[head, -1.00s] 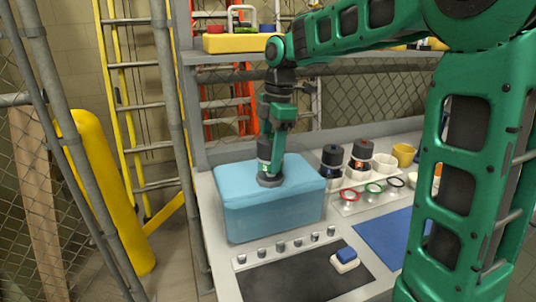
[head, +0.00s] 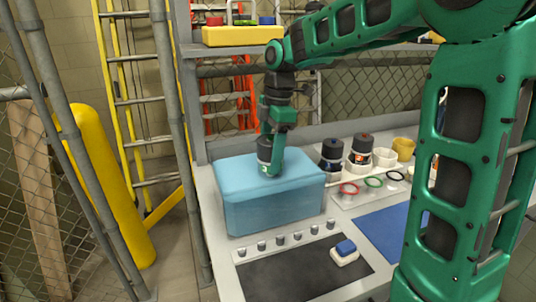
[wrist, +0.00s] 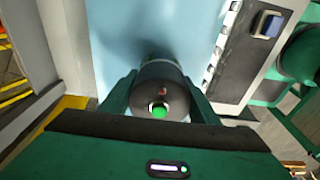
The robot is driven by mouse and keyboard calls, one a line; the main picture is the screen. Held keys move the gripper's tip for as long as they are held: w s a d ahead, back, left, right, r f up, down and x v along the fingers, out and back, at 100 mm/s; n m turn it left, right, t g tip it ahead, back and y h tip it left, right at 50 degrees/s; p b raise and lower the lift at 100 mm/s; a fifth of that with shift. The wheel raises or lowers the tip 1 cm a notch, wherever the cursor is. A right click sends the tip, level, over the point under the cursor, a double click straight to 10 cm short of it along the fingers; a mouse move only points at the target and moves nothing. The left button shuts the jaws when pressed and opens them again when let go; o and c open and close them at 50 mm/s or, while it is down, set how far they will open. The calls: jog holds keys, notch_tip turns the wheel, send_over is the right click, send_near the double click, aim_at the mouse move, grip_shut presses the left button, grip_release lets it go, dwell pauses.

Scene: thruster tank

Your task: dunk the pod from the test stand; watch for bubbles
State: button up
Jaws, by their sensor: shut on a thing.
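The pod (head: 264,150) is a dark grey cylinder held upright in my gripper (head: 274,160). It is over the blue tank (head: 270,212), with its lower part below the water surface and its upper part above it. In the wrist view the pod (wrist: 158,103) shows its dark top with a green button and a small red mark. My gripper's fingers (wrist: 160,92) close on it from both sides. I can make out no bubbles in either view. The submerged end of the pod is hard to see.
Two dark pods (head: 332,157) (head: 360,150) stand in white holders behind the tank's right side. Red, green and black rings (head: 373,182) lie in front of them. A blue mat (head: 388,238) and a dark mat (head: 300,272) lie nearer. A blue-and-white switch box (head: 345,252) sits on the dark mat's edge.

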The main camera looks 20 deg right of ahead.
aim_at(270, 180)
jog(key=shift+f, duration=0.65)
jog(key=shift+f, duration=0.95)
jog(key=shift+f, duration=0.85)
jog(key=shift+f, duration=0.15)
jog(key=shift+f, duration=0.8)
jog(key=shift+f, duration=0.1)
jog(key=shift+f, duration=0.8)
